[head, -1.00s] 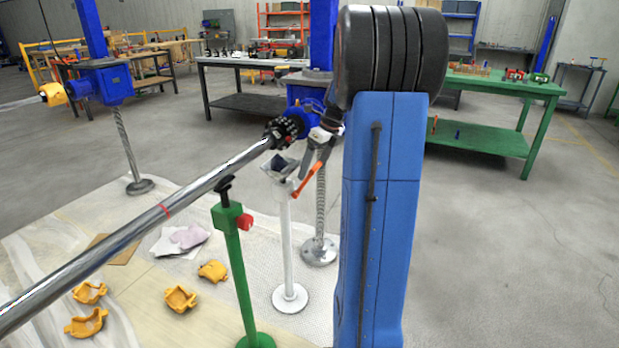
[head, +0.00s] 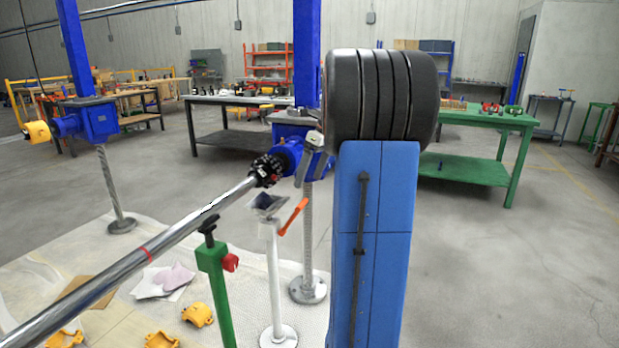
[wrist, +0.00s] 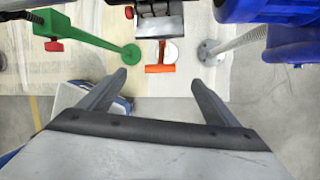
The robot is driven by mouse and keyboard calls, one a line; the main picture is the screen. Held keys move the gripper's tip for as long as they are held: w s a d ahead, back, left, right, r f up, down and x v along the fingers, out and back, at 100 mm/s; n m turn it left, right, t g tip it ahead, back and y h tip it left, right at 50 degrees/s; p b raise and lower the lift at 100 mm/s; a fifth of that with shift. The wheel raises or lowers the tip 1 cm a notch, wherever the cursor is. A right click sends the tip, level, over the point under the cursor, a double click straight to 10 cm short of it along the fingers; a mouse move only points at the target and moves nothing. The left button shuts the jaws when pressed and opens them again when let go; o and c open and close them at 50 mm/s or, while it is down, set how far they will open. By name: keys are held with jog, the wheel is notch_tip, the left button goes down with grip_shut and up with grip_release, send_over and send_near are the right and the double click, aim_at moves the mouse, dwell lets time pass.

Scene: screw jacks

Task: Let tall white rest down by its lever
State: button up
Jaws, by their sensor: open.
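The tall white rest (head: 273,285) stands upright on its round white foot, its grey V-shaped head (head: 267,204) below the coupling end of the long shaft (head: 160,247). I cannot tell whether head and shaft touch. Its orange lever (head: 293,216) slants up to the right from below the head. In the wrist view the lever (wrist: 160,69) lies ahead of and between the fingertips of my gripper (wrist: 160,79). The gripper is open and empty. In the head view it is partly hidden by my arm, above the lever and apart from it.
A green rest (head: 213,270) with a red knob stands left of the white one. A blue screw jack (head: 290,157) with its screw is close behind on the right. Yellow castings (head: 198,314) and papers lie on the mat. The floor to the right is clear.

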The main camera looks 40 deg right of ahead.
jog(key=shift+s+d+f, duration=0.1)
jog(key=shift+s, duration=0.1)
jog(key=c, duration=0.8)
jog(key=shift+n+t+y, duration=0.3)
jog(key=shift+n+t, duration=0.1)
jog(key=shift+t, duration=0.3)
jog(key=s, duration=0.1)
jog(key=s+d+f, duration=0.1)
jog(key=s, duration=0.1)
jog(key=s+d, duration=0.1)
jog(key=shift+s+f, duration=0.15)
jog(key=shift+s, duration=0.1)
grip_shut()
jog(key=s+d+f+n+t, duration=0.1)
jog(key=s+d, duration=0.1)
jog(key=s, duration=0.2)
jog(key=w+a+f, duration=0.4)
jog(key=w+f, duration=0.3)
jog(key=shift+w+f+t, duration=0.15)
jog(key=shift+w+t, duration=0.15)
jog(key=shift+t, duration=0.1)
jog(key=shift+w, duration=0.1)
